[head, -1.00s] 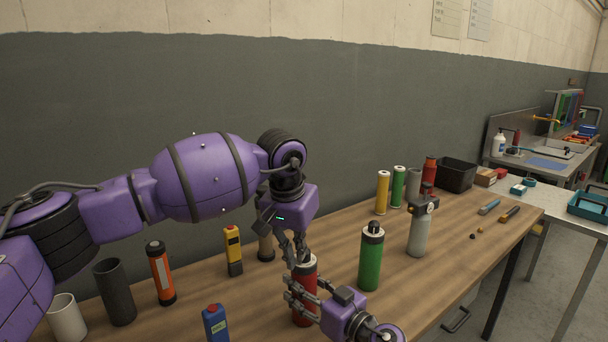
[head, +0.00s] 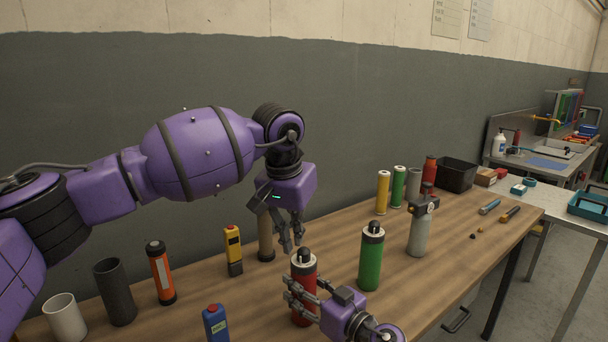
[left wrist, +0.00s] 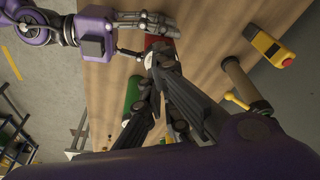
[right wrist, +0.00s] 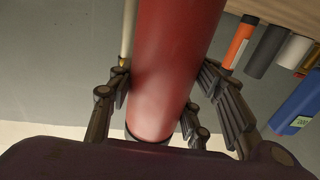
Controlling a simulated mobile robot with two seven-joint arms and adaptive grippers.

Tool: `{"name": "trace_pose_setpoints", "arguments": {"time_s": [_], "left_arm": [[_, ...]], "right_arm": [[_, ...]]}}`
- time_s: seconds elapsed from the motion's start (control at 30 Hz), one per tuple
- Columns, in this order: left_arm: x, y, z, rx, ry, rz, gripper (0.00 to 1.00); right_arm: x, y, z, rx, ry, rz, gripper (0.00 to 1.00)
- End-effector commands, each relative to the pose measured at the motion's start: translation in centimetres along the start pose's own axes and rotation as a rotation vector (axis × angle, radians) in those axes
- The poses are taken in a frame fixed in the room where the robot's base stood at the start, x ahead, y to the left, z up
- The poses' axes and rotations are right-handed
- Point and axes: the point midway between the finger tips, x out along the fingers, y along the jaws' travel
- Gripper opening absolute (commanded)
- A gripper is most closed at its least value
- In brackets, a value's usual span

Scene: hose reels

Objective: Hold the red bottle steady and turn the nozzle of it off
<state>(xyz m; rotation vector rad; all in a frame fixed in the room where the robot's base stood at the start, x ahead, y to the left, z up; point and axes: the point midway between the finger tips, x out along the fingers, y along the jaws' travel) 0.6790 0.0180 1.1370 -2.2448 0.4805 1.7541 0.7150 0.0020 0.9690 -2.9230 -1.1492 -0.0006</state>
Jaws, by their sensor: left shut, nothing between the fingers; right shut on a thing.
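The red bottle (head: 303,268) stands upright near the front edge of the wooden table, its dark nozzle (head: 304,253) on top of a pale collar. My right gripper (head: 304,295) is shut around the bottle's body from the front right. In the right wrist view the red body (right wrist: 168,60) fills the space between the fingers. My left gripper (head: 291,245) is shut and empty, above and slightly behind the nozzle, apart from it. In the left wrist view its closed fingertips (left wrist: 155,58) partly hide the red bottle (left wrist: 168,43).
A green bottle (head: 371,262) stands close to the right. A grey bottle (head: 419,235) with a valve head is beyond it. A tan cylinder (head: 265,238), a yellow device (head: 233,250) and a blue device (head: 215,324) stand to the left.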

Motion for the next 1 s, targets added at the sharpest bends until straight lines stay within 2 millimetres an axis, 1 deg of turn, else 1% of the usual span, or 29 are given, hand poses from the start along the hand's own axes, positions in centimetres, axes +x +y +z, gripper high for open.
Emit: {"name": "trace_pose_setpoints", "arguments": {"time_s": [0.03, 0.13, 0.43, 0.47, 0.6, 0.63, 0.9, 1.0], "left_arm": [[-0.65, 0.00, -0.19, 0.000, 0.002, 0.000, 0.00], [-1.32, 0.04, -0.33, 0.000, 0.001, 0.001, 0.00], [-1.42, 0.03, -0.36, 0.000, 0.001, 0.002, 0.00], [-1.42, 0.03, -0.36, 0.000, 0.001, 0.001, 0.00], [-1.42, 0.03, -0.36, 0.000, 0.002, 0.001, 0.00], [-1.42, 0.03, -0.36, 0.000, 0.002, 0.001, 0.00], [-1.42, 0.04, -0.36, 0.000, 0.002, 0.001, 0.00], [-1.42, 0.04, -0.36, 0.000, 0.002, 0.001, 0.00]], "right_arm": [[-0.03, 0.05, 0.03, -0.001, -0.001, 0.001, 0.11], [-0.04, 0.06, 0.04, -0.001, -0.001, 0.001, 0.11], [-0.04, 0.07, 0.05, -0.001, -0.001, 0.001, 0.11], [-0.04, 0.07, 0.05, -0.001, -0.001, 0.001, 0.47], [-0.04, 0.07, 0.05, -0.001, -0.001, 0.001, 0.66], [-0.04, 0.07, 0.05, -0.001, -0.001, 0.001, 0.68], [-0.05, 0.05, 0.03, -0.001, -0.001, 0.001, 0.68], [-0.50, 0.10, 0.11, -0.001, -0.002, 0.002, 0.68]]}}
